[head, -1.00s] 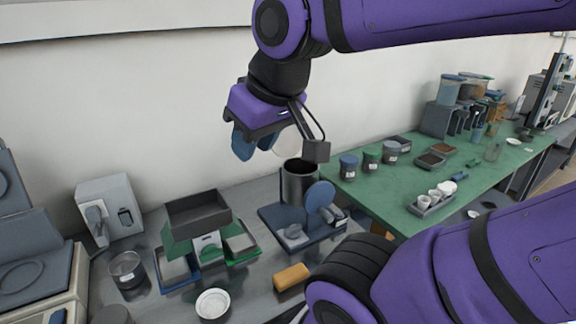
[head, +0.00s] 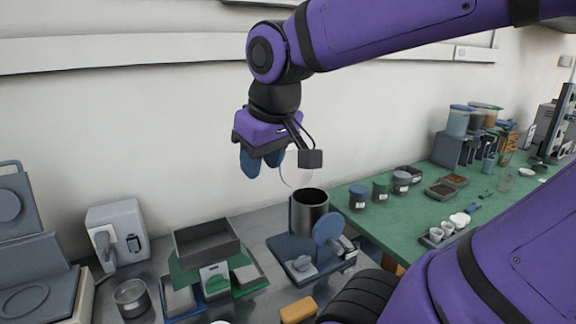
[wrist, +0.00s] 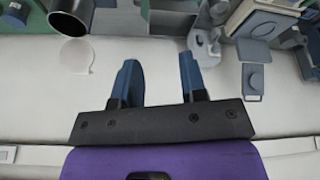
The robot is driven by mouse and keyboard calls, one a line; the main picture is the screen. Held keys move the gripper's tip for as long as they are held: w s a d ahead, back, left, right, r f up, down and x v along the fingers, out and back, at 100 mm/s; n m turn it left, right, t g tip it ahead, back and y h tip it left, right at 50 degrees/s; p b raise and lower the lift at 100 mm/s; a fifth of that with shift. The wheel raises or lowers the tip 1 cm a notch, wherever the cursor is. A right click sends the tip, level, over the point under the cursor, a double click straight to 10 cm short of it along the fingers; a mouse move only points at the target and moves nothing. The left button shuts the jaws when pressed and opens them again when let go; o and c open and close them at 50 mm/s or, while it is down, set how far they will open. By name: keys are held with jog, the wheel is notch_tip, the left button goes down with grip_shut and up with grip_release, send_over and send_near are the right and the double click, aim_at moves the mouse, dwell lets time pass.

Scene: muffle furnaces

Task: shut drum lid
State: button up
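The drum is a dark grey open-topped metal cylinder (head: 308,212) on a blue base plate (head: 292,246). A pale see-through disc (head: 296,171), apparently its lid, stands raised at the back of the rim, so the mouth is uncovered. In the wrist view the drum (wrist: 70,22) is at upper left and the pale disc (wrist: 75,58) lies just below it. My gripper (head: 262,161) hangs above and left of the drum, near the wall. In the wrist view its two blue fingers (wrist: 159,78) are apart with nothing between them. It touches neither drum nor disc.
A blue round disc (head: 327,228) stands on the base plate in front of the drum. A grey tray (head: 206,240) on a green stand is to the left. Several jars (head: 381,190) stand on the green bench at right. An orange block (head: 298,310) lies in front.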

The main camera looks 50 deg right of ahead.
jog(key=w+d+f+g+h, duration=0.2)
jog(key=w+d+g, duration=0.1)
jog(key=w+d, duration=0.55)
jog(key=g+h, duration=0.6)
jog(key=h, duration=0.3)
send_near(294, 168)
jog(key=a+r, duration=0.4)
jog(key=a, duration=0.1)
jog(key=w+d+f+n+h, duration=0.2)
jog(key=w+d+f+h, duration=0.2)
jog(key=w+f+h, duration=0.15)
jog(key=shift+g, duration=0.4)
jog(key=x, duration=1)
jog(key=shift+w+d+r, duration=0.25)
jog(key=shift+w+d, duration=0.05)
jog(key=shift+w, duration=0.05)
grip_shut()
